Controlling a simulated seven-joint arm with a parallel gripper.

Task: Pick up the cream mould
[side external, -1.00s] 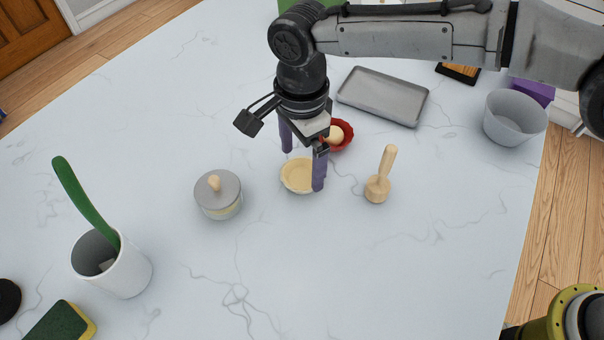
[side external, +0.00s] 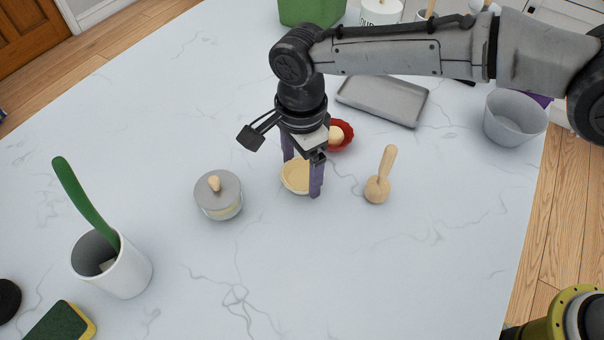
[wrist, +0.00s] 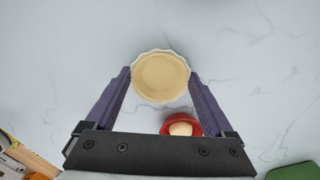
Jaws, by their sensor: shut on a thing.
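The cream mould (side external: 296,176) is a shallow round dish with a fluted rim, at the middle of the marble table. In the wrist view the mould (wrist: 161,77) lies between the tips of my two purple fingers. My gripper (side external: 301,178) points down and is shut on the mould, one finger at each side of its rim. The near finger hides part of the mould in the side view. I cannot tell whether the mould is clear of the table.
A red fluted mould (side external: 340,135) with a pale ball in it stands close behind my gripper. A lidded jar (side external: 218,196) is to the left and a wooden pestle (side external: 379,186) to the right. A grey tray (side external: 383,100) lies behind.

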